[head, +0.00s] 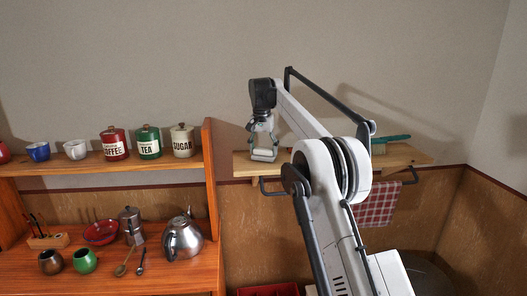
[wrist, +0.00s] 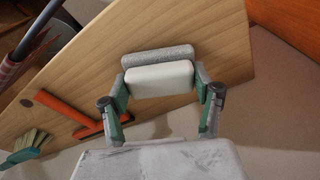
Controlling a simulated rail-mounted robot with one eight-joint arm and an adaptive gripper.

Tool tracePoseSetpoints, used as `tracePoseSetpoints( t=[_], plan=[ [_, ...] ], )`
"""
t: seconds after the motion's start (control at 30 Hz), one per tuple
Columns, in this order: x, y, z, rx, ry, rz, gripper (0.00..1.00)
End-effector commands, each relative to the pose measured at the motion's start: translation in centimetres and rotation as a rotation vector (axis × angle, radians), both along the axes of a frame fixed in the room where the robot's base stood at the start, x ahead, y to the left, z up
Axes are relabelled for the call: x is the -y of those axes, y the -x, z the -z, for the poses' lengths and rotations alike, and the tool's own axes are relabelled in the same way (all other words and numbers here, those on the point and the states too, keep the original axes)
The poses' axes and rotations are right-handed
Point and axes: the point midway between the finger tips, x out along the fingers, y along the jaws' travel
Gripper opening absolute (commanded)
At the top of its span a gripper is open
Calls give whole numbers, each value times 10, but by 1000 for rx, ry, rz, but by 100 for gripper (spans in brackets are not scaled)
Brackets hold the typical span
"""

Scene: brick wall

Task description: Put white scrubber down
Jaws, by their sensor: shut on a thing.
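The white scrubber (wrist: 160,78) is a small block with a white layer and a grey layer. In the wrist view it sits between the two green fingers of my gripper (wrist: 160,92), which is shut on it. Behind it is the wooden wall shelf (wrist: 215,35). In the head view my gripper (head: 263,141) points down at the left end of the shelf (head: 410,157), with the scrubber (head: 263,155) low between its fingers. I cannot tell whether the scrubber touches the shelf.
An orange-handled tool (wrist: 68,110) and a teal brush (wrist: 27,143) lie along the shelf. A checked cloth (head: 377,205) hangs from the rail below. A wooden rack (head: 208,165) with canisters, cups and kettle stands left. The shelf surface around the scrubber looks clear.

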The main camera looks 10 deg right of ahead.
Motion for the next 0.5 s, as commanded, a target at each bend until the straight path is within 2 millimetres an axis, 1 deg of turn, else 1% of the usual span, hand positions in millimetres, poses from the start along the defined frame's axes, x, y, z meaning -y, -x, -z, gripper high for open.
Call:
tracePoseSetpoints(
  t=[0.43,0.47,0.5],
  plan=[
    [0,0,5,0,0,0,37],
    [0,0,5,0,0,0,66],
    [0,0,5,0,0,0,71]
  ],
)
